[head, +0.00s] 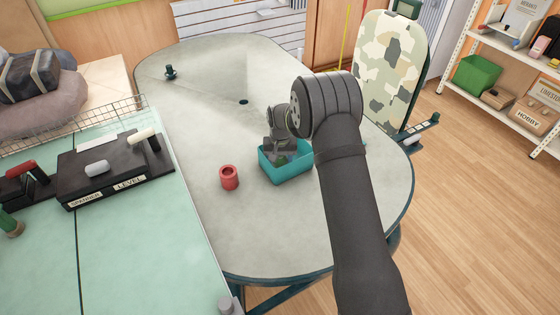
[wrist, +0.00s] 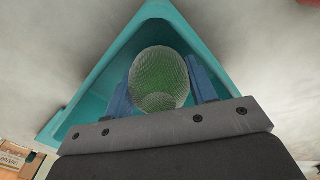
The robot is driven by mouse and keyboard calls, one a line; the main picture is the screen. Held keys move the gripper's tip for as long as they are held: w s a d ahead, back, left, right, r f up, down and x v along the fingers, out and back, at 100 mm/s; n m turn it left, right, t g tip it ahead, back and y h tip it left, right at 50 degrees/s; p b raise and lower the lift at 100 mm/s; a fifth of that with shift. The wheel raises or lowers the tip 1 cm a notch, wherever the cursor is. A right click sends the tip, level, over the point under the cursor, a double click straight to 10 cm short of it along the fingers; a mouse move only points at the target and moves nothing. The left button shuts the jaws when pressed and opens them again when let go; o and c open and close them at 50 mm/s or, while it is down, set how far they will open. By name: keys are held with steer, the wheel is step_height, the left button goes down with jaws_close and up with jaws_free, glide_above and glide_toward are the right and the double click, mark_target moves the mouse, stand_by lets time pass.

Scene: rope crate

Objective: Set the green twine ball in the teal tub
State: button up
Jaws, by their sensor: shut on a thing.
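The teal tub (head: 287,174) stands on the grey round-cornered table, right of its middle. It also shows in the wrist view (wrist: 101,79), where I look down into it. The green twine ball (wrist: 160,76) sits between the blue fingers of my gripper (wrist: 160,88), which is shut on it. The ball is inside the outline of the tub's rim. I cannot tell whether it touches the tub floor. In the head view my gripper (head: 279,158) reaches down into the tub, and the ball is mostly hidden there.
A red cup-like cylinder (head: 229,178) stands just left of the tub. A small dark fitting (head: 170,72) is at the table's far left. A green bench (head: 130,245) with a black tool holder (head: 115,172) adjoins on the left.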

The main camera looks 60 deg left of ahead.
steer(key=shift+f, duration=0.35)
steer(key=o, duration=1.3)
steer(key=shift+c, duration=0.2)
steer(key=shift+r, duration=0.1)
step_height(320, 180, up, 17)
steer(key=shift+r, duration=0.15)
